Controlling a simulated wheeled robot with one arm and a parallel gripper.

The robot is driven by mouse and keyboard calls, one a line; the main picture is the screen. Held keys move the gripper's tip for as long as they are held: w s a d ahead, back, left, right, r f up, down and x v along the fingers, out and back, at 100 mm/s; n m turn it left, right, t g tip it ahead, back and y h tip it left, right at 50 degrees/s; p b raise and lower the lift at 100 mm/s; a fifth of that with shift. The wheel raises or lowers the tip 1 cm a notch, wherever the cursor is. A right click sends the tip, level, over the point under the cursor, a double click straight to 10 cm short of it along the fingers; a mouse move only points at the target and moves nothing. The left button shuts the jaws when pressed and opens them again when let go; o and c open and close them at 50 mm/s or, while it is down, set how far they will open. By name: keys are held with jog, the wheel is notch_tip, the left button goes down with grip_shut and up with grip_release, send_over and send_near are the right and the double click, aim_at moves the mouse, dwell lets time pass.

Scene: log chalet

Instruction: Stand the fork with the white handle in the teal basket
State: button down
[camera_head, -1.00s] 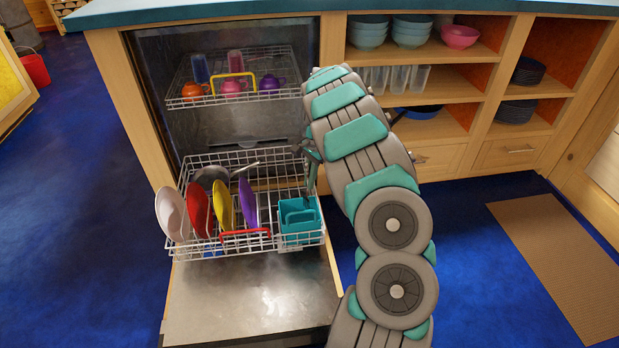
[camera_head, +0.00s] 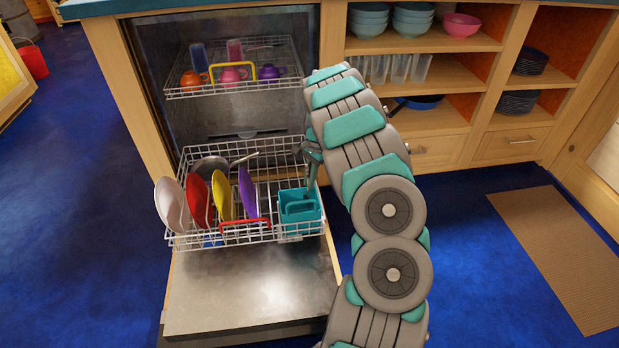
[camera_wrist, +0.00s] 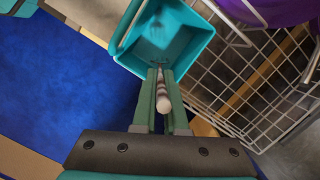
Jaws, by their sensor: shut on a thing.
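The teal basket (camera_head: 299,207) sits at the right front corner of the lower dishwasher rack. It opens toward the camera in the wrist view (camera_wrist: 198,58). My gripper (camera_head: 310,190) is at the basket's back right edge in the head view, pointing down. In the wrist view my gripper (camera_wrist: 161,72) is shut on the fork's pale handle (camera_wrist: 163,100), which shows between the two green fingers. The fingertips overlap the basket's near rim in that view.
The pulled-out lower rack (camera_head: 185,240) holds white, red, yellow and purple plates and a pan (camera_head: 210,168). The upper rack (camera_head: 185,93) with cups is above. The open dishwasher door (camera_head: 250,290) lies below. Shelves with bowls stand right.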

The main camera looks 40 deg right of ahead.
jog(key=c, duration=0.9)
grip_release()
jog(key=r, duration=0.2)
jog(key=d+r, duration=0.1)
jog(key=r, duration=0.4)
jog(key=shift+d+r+b, duration=0.25)
jog(key=shift+b, duration=0.1)
